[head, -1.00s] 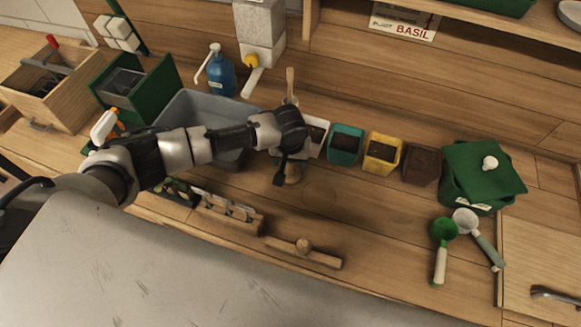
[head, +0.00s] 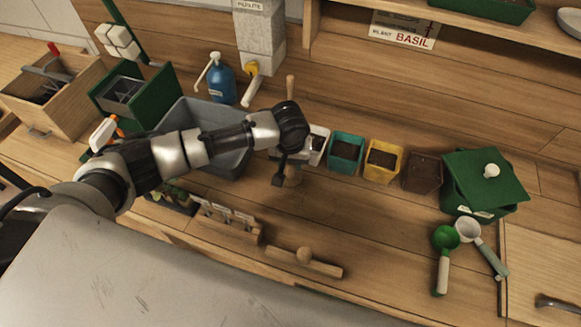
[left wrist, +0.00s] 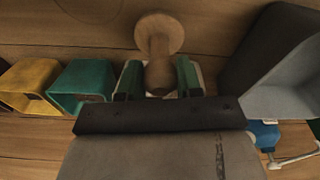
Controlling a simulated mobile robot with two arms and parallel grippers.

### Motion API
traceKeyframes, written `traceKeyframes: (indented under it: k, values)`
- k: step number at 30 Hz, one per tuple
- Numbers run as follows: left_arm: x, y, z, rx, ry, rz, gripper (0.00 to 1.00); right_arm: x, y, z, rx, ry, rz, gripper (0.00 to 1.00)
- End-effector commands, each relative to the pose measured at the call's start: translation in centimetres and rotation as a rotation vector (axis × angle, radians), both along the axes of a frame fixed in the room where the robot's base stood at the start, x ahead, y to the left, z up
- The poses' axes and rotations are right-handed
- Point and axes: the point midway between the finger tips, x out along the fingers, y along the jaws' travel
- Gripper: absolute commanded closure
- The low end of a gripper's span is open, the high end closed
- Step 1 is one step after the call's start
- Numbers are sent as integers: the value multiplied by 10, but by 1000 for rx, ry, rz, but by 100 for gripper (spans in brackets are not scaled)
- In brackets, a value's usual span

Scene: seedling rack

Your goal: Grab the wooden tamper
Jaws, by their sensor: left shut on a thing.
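The wooden tamper (head: 293,179) shows in the head view below my left gripper (head: 285,170), in front of the row of pots. My gripper and forearm partly hide it. In the left wrist view, the tamper (left wrist: 160,32) has a round disc end and a narrower shaft. The shaft lies between the fingers of my left gripper (left wrist: 158,80), which are shut on it. I cannot tell whether the tamper touches the bench. My right gripper is not in view.
A grey bin (head: 185,112) is partly behind my arm.

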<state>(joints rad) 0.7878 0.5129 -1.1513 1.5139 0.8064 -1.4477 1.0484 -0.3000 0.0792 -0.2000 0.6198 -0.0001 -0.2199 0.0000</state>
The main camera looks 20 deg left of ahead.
Motion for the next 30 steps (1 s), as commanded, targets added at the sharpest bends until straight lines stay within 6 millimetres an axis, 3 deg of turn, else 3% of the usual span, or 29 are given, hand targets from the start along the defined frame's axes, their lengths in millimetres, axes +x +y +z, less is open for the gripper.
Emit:
traceKeyframes:
  k: [1, 9, 15, 21, 30]
  values:
    - [1, -1, 9, -3, -7, -1, 91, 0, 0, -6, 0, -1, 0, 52]
    - [3, -63, 43, -5, -5, -6, 91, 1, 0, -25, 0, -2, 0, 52]
    - [3, -98, 66, -2, -3, -3, 91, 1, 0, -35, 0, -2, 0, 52]
    - [4, -115, 78, -1, -1, 0, 91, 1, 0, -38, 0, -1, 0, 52]
    - [4, -117, 80, 0, -1, 0, 91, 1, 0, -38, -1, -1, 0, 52]
